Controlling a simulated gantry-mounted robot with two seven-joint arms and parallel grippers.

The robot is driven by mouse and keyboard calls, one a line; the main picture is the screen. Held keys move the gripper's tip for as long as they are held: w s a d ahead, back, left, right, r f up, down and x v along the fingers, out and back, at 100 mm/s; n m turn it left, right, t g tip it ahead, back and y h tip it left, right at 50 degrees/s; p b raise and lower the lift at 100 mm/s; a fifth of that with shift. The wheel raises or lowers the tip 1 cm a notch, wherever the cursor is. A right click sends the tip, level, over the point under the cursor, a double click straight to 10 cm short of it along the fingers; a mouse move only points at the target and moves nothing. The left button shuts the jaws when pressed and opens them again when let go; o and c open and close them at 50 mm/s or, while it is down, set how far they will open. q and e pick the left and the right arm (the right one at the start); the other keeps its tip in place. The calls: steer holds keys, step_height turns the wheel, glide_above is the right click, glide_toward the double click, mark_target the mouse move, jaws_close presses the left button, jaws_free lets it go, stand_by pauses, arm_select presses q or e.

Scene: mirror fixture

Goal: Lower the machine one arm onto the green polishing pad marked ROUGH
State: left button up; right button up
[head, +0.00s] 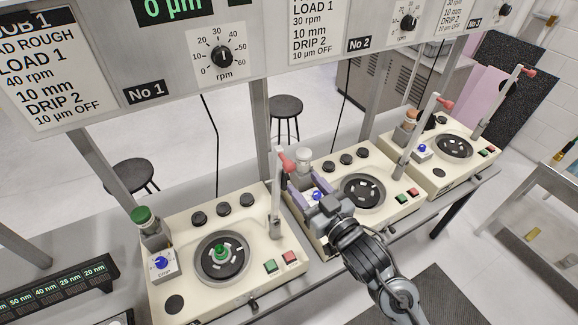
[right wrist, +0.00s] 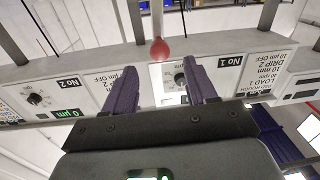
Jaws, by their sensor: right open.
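Machine one (head: 185,225) is the cream unit at the front left, below the No 1 label. Its grey arm (head: 275,205) stands raised near upright, with a red knob (head: 287,163) at the top. The knob also shows in the right wrist view (right wrist: 160,48), ahead of the gap between the fingers. Its dark round plate (head: 222,257) has pale marks and a green piece (head: 220,252) in the middle; no ROUGH lettering is readable there. My right gripper (head: 303,183) is open, its purple fingers close to the knob, not visibly closed on it. My left gripper is not in view.
Machine two (head: 380,205) and machine three (head: 450,165) stand to the right, each with a raised red-knobbed arm. A green-capped bottle (head: 143,217) stands at machine one's back left. The control panel (head: 255,75) hangs above.

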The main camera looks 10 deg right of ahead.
mark_target(292, 170)
steer(key=p+x, duration=0.1)
steer(key=x, duration=0.7)
jaws_close()
stand_by(0.3)
